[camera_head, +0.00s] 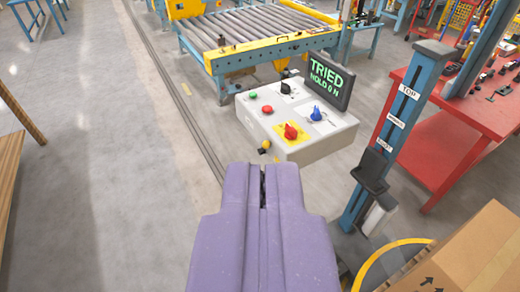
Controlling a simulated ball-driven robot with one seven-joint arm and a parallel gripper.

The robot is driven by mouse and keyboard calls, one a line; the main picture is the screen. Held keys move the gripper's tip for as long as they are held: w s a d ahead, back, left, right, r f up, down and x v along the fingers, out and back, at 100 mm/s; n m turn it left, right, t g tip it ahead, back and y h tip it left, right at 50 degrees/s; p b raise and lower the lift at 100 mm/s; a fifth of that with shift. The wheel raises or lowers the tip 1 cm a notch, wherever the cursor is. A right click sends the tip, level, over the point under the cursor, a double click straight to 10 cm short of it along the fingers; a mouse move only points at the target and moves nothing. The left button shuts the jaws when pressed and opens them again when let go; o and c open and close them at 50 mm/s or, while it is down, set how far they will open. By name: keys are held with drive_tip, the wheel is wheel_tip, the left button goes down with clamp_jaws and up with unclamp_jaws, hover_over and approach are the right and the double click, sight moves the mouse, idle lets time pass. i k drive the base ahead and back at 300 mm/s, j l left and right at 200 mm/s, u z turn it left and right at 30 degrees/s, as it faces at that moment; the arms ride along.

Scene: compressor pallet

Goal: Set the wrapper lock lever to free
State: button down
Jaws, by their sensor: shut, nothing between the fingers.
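My gripper (262,170), with purple fingers, points away from me at the bottom centre. Its fingers are shut with only a thin dark seam between them, and they hold nothing. The grey-white control box (320,150) stands just beyond the fingertips. On its top are a red knob (291,132) on a yellow plate, a blue knob (317,113) on a light plate and a black knob (286,88). A small yellow-tipped part (265,146) sticks out at the box's near edge, just beyond the fingertips. I cannot tell which control is the wrapper lock lever.
A screen (327,79) reads "TRIED HOLD 0 N". A blue post (400,112) labelled TOP, with a black carriage (371,172), stands to the right. A cardboard box (470,255) is at lower right, a red bench (475,115) behind. A roller conveyor (255,45) lies beyond. Floor at left is open.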

sight(265, 145)
drive_tip(key=k+j+z, duration=0.15)
drive_tip(key=j, duration=0.15)
drive_tip(key=k+j+z, duration=0.15)
drive_tip(key=j, duration=0.2)
drive_tip(key=k+j+z, duration=0.15)
drive_tip(key=j, duration=0.15)
drive_tip(key=j+z, duration=0.25)
drive_tip(key=j, duration=0.6)
drive_tip(key=k+j+z, duration=0.1)
drive_tip(key=j+z, duration=0.2)
drive_tip(key=j, duration=0.55)
drive_tip(key=l+u, duration=0.25)
drive_tip(key=l, duration=0.55)
drive_tip(key=l+u, duration=0.25)
drive_tip(key=l, duration=0.6)
drive_tip(key=j+z, duration=0.5)
drive_tip(key=j, duration=1.15)
drive_tip(key=i+j+z, duration=0.15)
drive_tip(key=j, duration=0.35)
drive_tip(key=i+j+z, duration=0.1)
drive_tip(key=j, duration=0.45)
drive_tip(key=i+j+z, duration=0.15)
drive_tip(key=j, duration=0.35)
drive_tip(key=j+z, duration=0.1)
drive_tip(key=j, duration=0.45)
drive_tip(key=i+j, duration=1.2)
drive_tip(key=i+l+z, duration=0.05)
drive_tip(key=i, duration=0.05)
